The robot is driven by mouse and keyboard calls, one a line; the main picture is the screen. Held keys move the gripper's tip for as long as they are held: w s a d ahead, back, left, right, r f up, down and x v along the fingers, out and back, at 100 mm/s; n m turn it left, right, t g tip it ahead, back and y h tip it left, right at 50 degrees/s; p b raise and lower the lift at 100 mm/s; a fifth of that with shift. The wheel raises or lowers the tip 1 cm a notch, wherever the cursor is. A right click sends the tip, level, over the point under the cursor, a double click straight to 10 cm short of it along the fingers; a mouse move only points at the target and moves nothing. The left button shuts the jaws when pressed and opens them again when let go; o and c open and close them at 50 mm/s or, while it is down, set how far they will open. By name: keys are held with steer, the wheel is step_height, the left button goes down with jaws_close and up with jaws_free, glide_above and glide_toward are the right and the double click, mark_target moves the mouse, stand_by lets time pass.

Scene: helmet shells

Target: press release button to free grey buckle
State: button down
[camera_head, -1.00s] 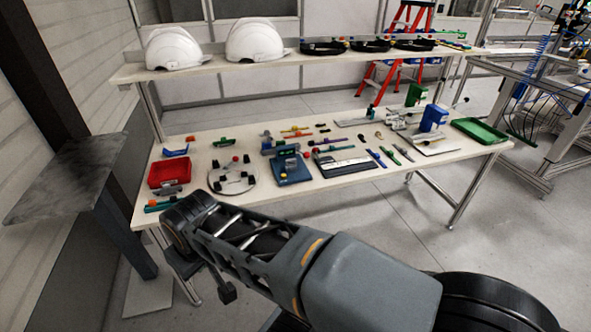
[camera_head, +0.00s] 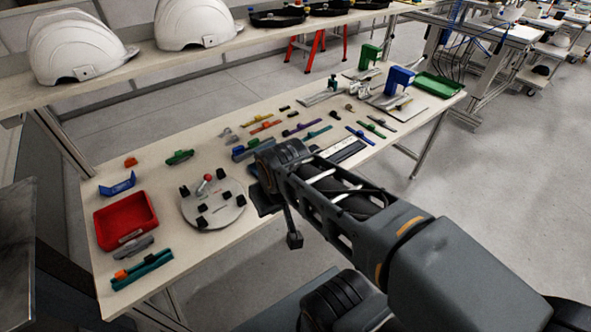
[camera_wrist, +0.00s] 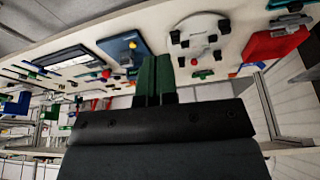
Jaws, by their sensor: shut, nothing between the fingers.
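My gripper (camera_wrist: 156,62) shows in the wrist view with its two green fingers side by side, shut and empty. It points toward the table edge between a blue board (camera_wrist: 124,44) and a round white plate (camera_wrist: 201,32). In the head view my arm hides most of the blue board. A grey part (camera_head: 133,248), possibly the grey buckle, lies at the front of the red tray (camera_head: 126,218). A teal bar (camera_head: 142,270) with an orange block lies nearer the front edge. I cannot tell which part is the release button. A red knob (camera_wrist: 105,74) shows beside the blue board.
White helmet shells (camera_head: 75,45) stand on the upper shelf (camera_head: 140,68). Several small coloured parts lie across the table (camera_head: 240,108). A blue clamp stand (camera_head: 397,80) and green tray (camera_head: 438,84) are at the far right. A dark slab (camera_head: 15,260) stands at left.

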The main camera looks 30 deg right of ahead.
steer(key=shift+w, duration=0.2)
steer(key=w+d+f+m+t+y+b, duration=0.1)
steer(key=w+d+f+m+y, duration=0.2)
steer(key=w+m, duration=0.5)
steer(key=w+d+f+m+t+y+b, duration=0.1)
steer(key=w+d+f+m+y, duration=0.2)
steer(key=w, duration=1)
steer(key=d+f+m, duration=0.2)
steer(key=d+m, duration=0.3)
steer(key=m, duration=0.1)
steer(key=shift+w+f+y+b, duration=0.2)
steer(key=shift+f+y+b, duration=0.1)
steer(key=shift+y+b, duration=0.1)
steer(key=shift+f, duration=0.15)
